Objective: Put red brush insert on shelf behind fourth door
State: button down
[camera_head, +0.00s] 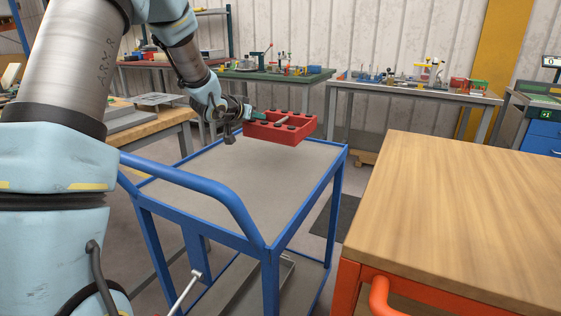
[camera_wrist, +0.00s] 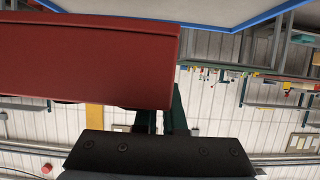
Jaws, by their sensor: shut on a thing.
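The red brush insert (camera_head: 281,128) is a red box-like block with dark round parts along its top. My gripper (camera_head: 258,117) is shut on its left end and holds it above the blue cart, apart from the cart's top. In the wrist view the insert (camera_wrist: 90,60) fills the upper left, and my gripper's dark fingers (camera_wrist: 160,112) reach up to its edge. The wrist picture appears upside down. No shelf behind a door can be made out in either view.
A blue cart (camera_head: 200,190) with a bare grey top stands below the insert. An orange-framed wooden workbench (camera_head: 470,190) is at the right. Benches with tools, including a green-topped one (camera_head: 262,76), line the back wall. A blue drawer cabinet (camera_head: 543,138) stands far right.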

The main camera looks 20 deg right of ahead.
notch_tip(320, 180, down, 10)
jog(key=shift+r, duration=0.2)
jog(key=c, duration=1)
grip_release()
jog(key=shift+f, duration=0.1)
